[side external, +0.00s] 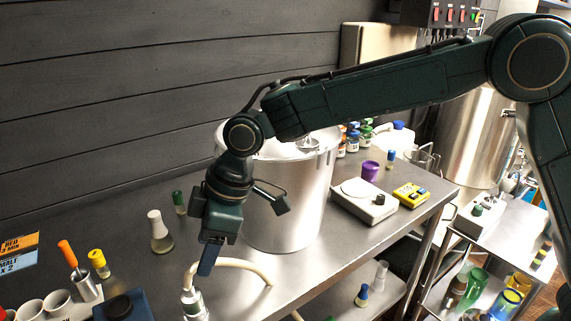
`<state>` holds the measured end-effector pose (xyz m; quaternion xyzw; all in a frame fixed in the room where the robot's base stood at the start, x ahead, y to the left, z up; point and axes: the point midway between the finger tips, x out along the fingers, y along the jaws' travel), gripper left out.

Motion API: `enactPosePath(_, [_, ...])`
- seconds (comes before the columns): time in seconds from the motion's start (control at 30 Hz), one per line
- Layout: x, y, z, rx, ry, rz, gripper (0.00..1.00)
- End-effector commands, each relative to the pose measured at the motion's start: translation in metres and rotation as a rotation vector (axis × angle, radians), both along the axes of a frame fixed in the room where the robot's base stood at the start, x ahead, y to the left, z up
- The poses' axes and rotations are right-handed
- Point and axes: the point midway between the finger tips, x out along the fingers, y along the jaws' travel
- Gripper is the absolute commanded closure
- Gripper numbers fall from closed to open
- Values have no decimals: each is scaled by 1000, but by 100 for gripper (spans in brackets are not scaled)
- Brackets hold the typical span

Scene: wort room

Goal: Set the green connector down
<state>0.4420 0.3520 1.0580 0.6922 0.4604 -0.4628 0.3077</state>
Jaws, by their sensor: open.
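My gripper (206,265) is just above the connector and points down. From this side its fingers overlap, so the gap between them is hidden. My gripper is open, and no object shows in it. I cannot tell whether the fingertips touch the connector.
A large pale steel bucket (288,205) stands close behind my gripper. A stoppered flask (159,232) and a green-capped vial (179,202) stand to the left. White cups (58,302) and a blue device (124,306) are at lower left. A stirrer (364,200) stands right of the bucket.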

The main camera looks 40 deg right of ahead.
Motion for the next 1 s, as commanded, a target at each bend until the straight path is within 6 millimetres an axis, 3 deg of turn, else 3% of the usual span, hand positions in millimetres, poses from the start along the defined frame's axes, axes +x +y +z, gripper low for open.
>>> enactPosePath(0.27, [0, -4, 3, 0, -2, -9, 45])
enactPosePath(0.47, [-3, -30, 23, 1, -10, -72, 45])
enactPosePath(0.77, [-25, -111, 73, 1, -25, -275, 45])
enactPosePath(1.0, [-61, -178, 102, 6, -38, -455, 45])
